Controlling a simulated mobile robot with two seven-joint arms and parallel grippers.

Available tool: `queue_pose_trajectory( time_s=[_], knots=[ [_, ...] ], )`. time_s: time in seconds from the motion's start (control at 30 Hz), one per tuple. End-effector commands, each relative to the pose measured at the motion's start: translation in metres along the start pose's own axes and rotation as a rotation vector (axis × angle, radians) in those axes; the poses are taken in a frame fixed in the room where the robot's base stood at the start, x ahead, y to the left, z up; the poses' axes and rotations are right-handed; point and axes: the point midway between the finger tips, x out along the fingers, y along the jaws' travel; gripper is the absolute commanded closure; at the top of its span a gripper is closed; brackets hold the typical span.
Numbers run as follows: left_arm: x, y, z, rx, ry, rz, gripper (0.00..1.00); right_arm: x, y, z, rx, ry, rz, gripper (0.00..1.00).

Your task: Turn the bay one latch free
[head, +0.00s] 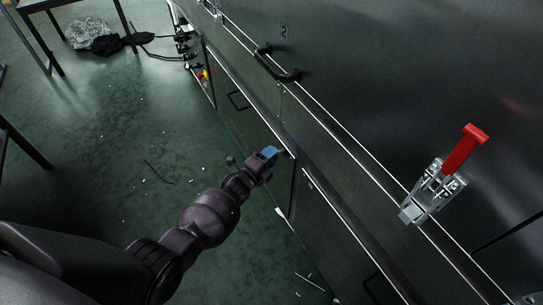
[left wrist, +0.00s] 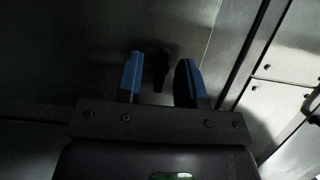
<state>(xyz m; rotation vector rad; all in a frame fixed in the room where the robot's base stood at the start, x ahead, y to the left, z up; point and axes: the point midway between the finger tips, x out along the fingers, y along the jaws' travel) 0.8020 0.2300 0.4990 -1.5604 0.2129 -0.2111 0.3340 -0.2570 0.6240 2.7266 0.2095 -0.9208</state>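My left gripper (head: 270,153) reaches to the dark lower panels of the dryer in the head view. Its two blue fingers also show in the left wrist view (left wrist: 160,76), apart, with a small dark latch (left wrist: 161,70) between them. Gaps show on both sides of the latch, so the fingers do not appear to touch it. In the head view the latch is mostly hidden by the gripper. I cannot tell for sure whether it is the bay one latch. My right gripper is in neither view.
A toggle clamp with a red handle (head: 463,150) sits on the dryer's side at right. A black bar handle (head: 277,66) is further up. A control box (head: 198,68) with cables stands at the far end. The green floor (head: 120,150) is mostly clear, with small scraps.

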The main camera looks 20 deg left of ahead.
Motion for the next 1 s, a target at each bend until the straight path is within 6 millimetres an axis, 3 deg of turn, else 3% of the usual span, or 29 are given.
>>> queue_pose_trajectory(
  time_s=[0.33, 0.57, 1.0],
  knots=[
    [0.003, -0.0008, 0.0002, 0.0, 0.0, -0.001, 0.65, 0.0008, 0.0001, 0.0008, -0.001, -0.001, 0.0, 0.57],
    [0.0027, -0.0007, 0.0001, 0.0, 0.0, -0.001, 1.0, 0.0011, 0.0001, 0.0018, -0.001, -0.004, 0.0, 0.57],
    [0.0032, -0.003, 0.0005, -0.049, 0.0, 0.017, 1.0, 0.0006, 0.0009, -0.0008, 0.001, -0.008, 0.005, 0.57]
  ],
)
